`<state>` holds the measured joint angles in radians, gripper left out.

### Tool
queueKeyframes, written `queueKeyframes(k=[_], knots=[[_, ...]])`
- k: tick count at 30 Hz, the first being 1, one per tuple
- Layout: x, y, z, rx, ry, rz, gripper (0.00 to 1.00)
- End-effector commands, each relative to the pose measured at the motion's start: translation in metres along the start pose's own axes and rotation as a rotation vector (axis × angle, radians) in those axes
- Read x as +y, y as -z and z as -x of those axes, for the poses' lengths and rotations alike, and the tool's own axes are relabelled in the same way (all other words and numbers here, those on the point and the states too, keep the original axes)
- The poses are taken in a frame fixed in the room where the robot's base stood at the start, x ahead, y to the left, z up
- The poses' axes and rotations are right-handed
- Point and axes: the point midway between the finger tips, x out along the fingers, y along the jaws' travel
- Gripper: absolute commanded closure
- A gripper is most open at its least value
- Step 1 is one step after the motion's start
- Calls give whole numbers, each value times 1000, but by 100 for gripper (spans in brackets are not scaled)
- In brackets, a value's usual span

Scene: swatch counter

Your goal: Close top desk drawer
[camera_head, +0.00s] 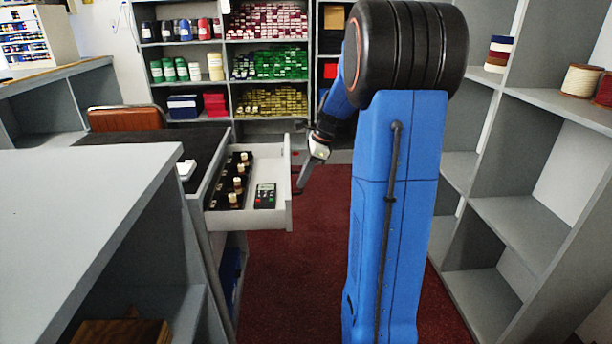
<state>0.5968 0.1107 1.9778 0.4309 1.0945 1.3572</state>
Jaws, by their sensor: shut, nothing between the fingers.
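The top desk drawer (289,178) is pulled out to the right from the grey desk (207,190). Inside it lie a dark tray with several small stamp-like items (238,182) and a dark calculator (265,195). My gripper (300,188) is at the drawer's outer front side, pointing down and left. It looks shut and empty. Its tip is close to the drawer front; I cannot tell whether it touches.
A grey counter (70,200) fills the left foreground. Red carpet (290,270) below the drawer is clear.

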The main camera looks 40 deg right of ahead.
Motion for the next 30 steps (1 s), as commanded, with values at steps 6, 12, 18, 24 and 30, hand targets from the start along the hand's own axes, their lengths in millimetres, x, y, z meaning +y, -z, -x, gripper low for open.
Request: queueKeyframes(k=[6, 12, 18, 24, 30], knots=[[2, -3, -1, 0, 1, -2, 100], [2, -3, -2, 0, 0, -3, 100], [2, -5, -2, 0, 0, -2, 100], [3, -21, -9, 0, -2, -1, 100], [3, -60, -24, 0, -2, 2, 100]])
